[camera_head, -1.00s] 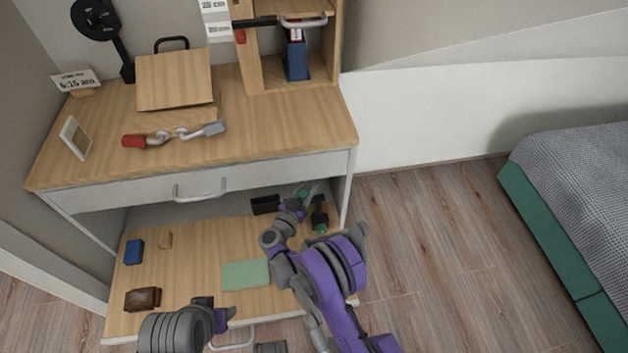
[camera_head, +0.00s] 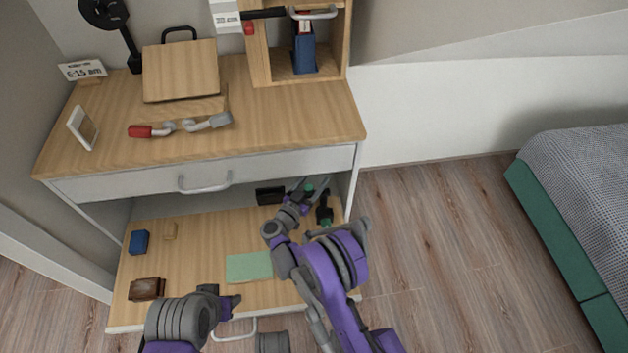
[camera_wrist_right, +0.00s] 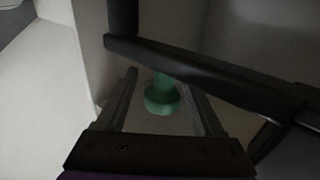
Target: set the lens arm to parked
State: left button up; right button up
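A black jointed fixture (camera_head: 324,210) with green parts stands at the right of the lower compartment; I take it for the lens arm, but its lens is not clearly visible. A green knob (camera_head: 309,188) shows by my right gripper (camera_head: 301,187). In the right wrist view, the green knob (camera_wrist_right: 162,97) lies between the open fingers of my right gripper (camera_wrist_right: 165,95), with gaps on both sides. A black bar (camera_wrist_right: 215,75) crosses above and to the right of the fingers. My left gripper (camera_head: 230,304) is low in front of the shelf; its fingers are not clear.
The desk drawer (camera_head: 205,178) overhangs the lower shelf (camera_head: 200,235). On the shelf are a black box (camera_head: 270,195), a blue block (camera_head: 139,242), a brown wallet-like item (camera_head: 147,289) and a green mat (camera_head: 249,266). Floor is clear at right.

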jog(key=p+v, duration=0.2)
jog(key=v, duration=0.8)
jog(key=shift+s+a, duration=0.25)
jog(key=shift+s, duration=0.05)
jog(key=shift+f, duration=0.1)
